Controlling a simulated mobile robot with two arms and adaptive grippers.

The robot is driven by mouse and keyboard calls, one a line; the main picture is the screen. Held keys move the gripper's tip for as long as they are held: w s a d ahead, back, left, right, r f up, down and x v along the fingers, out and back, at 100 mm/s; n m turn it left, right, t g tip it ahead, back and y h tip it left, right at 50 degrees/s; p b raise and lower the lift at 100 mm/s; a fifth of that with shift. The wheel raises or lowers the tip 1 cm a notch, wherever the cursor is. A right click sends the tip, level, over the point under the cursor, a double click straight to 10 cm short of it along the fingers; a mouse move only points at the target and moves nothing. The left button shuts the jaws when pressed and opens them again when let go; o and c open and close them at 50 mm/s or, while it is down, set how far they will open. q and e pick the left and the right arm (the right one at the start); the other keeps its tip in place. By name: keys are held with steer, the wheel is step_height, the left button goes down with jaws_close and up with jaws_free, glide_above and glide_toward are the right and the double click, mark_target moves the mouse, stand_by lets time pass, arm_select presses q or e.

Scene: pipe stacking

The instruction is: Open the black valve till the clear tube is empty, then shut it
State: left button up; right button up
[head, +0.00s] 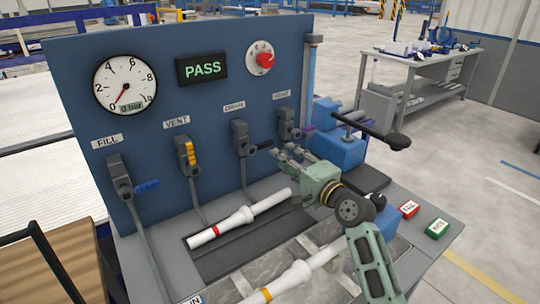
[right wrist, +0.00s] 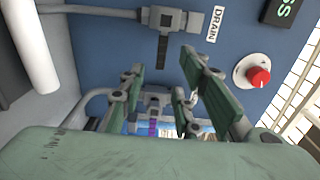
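The black valve handle (head: 259,147) sits on the valve under the DRAIN label and sticks out to the right, across its pipe. It also shows in the right wrist view (right wrist: 162,50), clear of the fingers. The clear tube (head: 309,85) stands upright at the panel's right edge and looks bluish; its liquid level is hard to tell. My right gripper (head: 284,157) is open and empty, below and right of the black handle. In the right wrist view its fingers (right wrist: 158,95) are apart, with the purple handle (right wrist: 152,127) beyond them. My left gripper is not in view.
The blue FILL handle (head: 147,186) points right; the yellow VENT handle (head: 190,152) points down. The gauge (head: 125,85) reads 0 bar and the display (head: 202,68) shows PASS. White pipes (head: 240,217) lie on the bench. A blue pump (head: 338,148) stands behind my right gripper.

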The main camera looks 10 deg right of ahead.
mark_target(267, 145)
steer(key=x, duration=0.7)
steer(key=shift+w+a+r, duration=0.1)
steer(key=shift+w, duration=0.15)
jaws_close()
stand_by(0.4)
